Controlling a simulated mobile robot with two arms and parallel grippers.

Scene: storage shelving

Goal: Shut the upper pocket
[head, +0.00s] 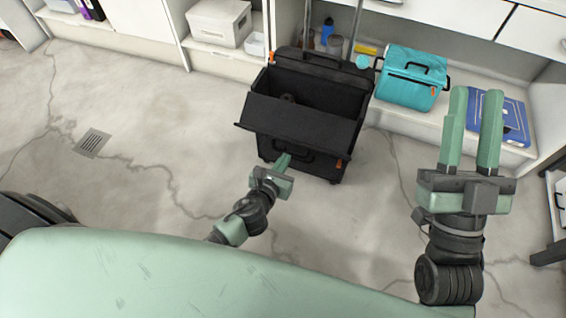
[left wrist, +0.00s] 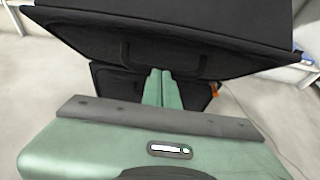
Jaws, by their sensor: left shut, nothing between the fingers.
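A black wheeled case (head: 345,105) stands on the floor with its upper pocket gaping. The pocket's wide front flap (head: 300,126) is tipped out toward me; a dark opening shows behind it. In the left wrist view, the flap (left wrist: 230,45) spans the top, with the case's lower front (left wrist: 115,82) beneath it. My left gripper (head: 283,160) is shut and empty, just below the flap's lower edge in front of the case. Its fingertips (left wrist: 159,73) point at the case; I cannot tell if they touch it. My right gripper (head: 474,92) is open and empty, off to the right.
A teal bag (head: 412,75) and a blue case (head: 484,112) sit on the low shelf right of the black case. A white box (head: 219,22) is on the shelf at the left. The floor left of the case is clear, with a drain grate (head: 92,143).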

